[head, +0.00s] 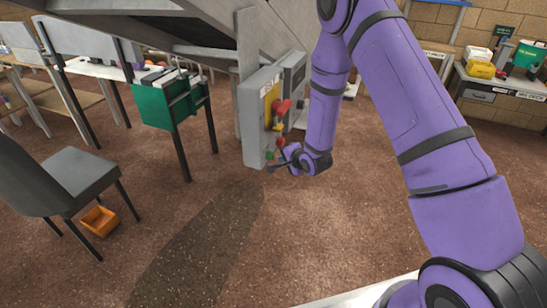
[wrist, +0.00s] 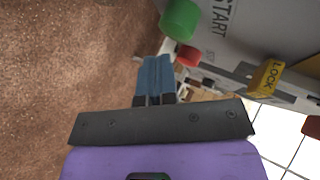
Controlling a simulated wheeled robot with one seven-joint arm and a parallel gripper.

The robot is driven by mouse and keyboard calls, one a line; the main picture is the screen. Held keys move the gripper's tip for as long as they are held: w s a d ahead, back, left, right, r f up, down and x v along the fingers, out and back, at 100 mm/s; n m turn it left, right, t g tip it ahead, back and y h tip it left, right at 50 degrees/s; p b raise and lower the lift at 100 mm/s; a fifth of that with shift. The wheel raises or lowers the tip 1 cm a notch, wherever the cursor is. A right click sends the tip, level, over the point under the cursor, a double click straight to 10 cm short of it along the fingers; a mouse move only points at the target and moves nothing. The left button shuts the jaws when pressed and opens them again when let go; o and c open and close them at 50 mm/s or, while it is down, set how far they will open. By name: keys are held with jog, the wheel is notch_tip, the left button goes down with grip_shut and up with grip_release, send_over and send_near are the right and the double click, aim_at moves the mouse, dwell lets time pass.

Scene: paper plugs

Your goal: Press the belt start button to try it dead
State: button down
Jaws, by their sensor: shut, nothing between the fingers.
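The grey control box (head: 254,130) hangs under the conveyor frame, its face towards my arm. The green start button (wrist: 181,19) sits by the word START in the wrist view; in the head view it is a small green spot (head: 270,155) low on the box. My gripper (wrist: 155,64) is shut and empty, its fingertips below and left of the green button in the wrist view. In the head view my gripper (head: 280,165) is beside the box's lower part. Contact with the button does not show.
A red button (wrist: 187,55) is close to the fingers. A yellow LOCK tag (wrist: 265,77) and a red part (wrist: 312,127) lie to the right. A grey chair (head: 75,180), an orange bin (head: 99,220) and a green rack (head: 165,105) stand left. The floor between is clear.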

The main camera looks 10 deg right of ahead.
jog(key=shift+w+a, duration=0.2)
jog(key=shift+a, duration=0.1)
jog(key=shift+w+a, duration=0.3)
jog(key=shift+a, duration=0.15)
dwell(0.9)
jog(key=shift+d, duration=0.15)
jog(key=shift+s+d, duration=0.55)
jog(key=shift+d, duration=0.05)
jog(key=shift+s+d, duration=0.75)
jog(key=shift+d, duration=0.3)
jog(key=shift+s+d, duration=0.7)
jog(key=shift+d, duration=0.3)
jog(key=shift+r, duration=0.15)
